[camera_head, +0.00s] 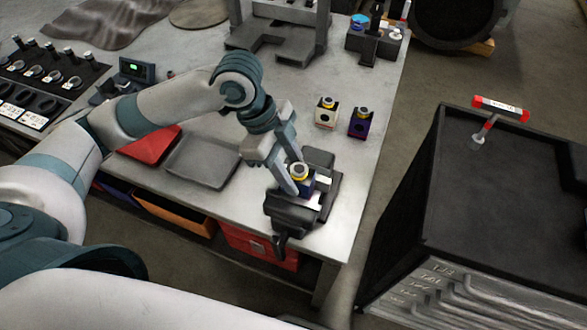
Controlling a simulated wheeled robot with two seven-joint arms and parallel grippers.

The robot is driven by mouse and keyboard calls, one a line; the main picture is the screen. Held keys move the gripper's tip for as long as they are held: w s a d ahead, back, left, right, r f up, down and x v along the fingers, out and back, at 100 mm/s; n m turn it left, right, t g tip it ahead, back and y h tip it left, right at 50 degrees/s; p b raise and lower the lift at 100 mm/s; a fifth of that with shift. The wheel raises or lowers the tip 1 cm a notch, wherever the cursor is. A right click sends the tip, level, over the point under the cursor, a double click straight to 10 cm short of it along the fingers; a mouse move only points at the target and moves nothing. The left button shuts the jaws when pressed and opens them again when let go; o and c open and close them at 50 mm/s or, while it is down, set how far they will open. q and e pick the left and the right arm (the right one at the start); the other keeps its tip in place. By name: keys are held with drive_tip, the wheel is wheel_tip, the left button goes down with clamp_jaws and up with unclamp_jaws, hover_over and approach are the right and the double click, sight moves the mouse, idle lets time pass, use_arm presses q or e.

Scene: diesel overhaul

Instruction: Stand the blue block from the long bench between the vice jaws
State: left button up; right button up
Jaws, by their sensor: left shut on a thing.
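The blue block (307,187), with a pale and yellow round knob on top, is upright at the dark vice (291,214) near the front right corner of the long bench (345,185). My left gripper (296,171) reaches down from the upper left and is shut on the block. The block is within the jaw area of the vice. The fingers partly hide it, and I cannot tell if its base touches the vice. My right gripper is not in view.
A grey tray (203,162) and a red tray (150,146) lie to the left. A black cabinet (480,190) with a red-handled tool (500,107) stands right, across a floor gap.

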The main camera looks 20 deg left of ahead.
use_arm(q)
drive_tip(key=o, duration=1.5)
drive_tip(key=shift+o, duration=0.2)
drive_tip(key=shift+r, duration=0.1)
drive_tip(key=shift+r+p, duration=2.65)
drive_tip(key=shift+p, duration=0.35)
drive_tip(key=shift+r+p, duration=0.55)
drive_tip(key=shift+r, duration=0.7)
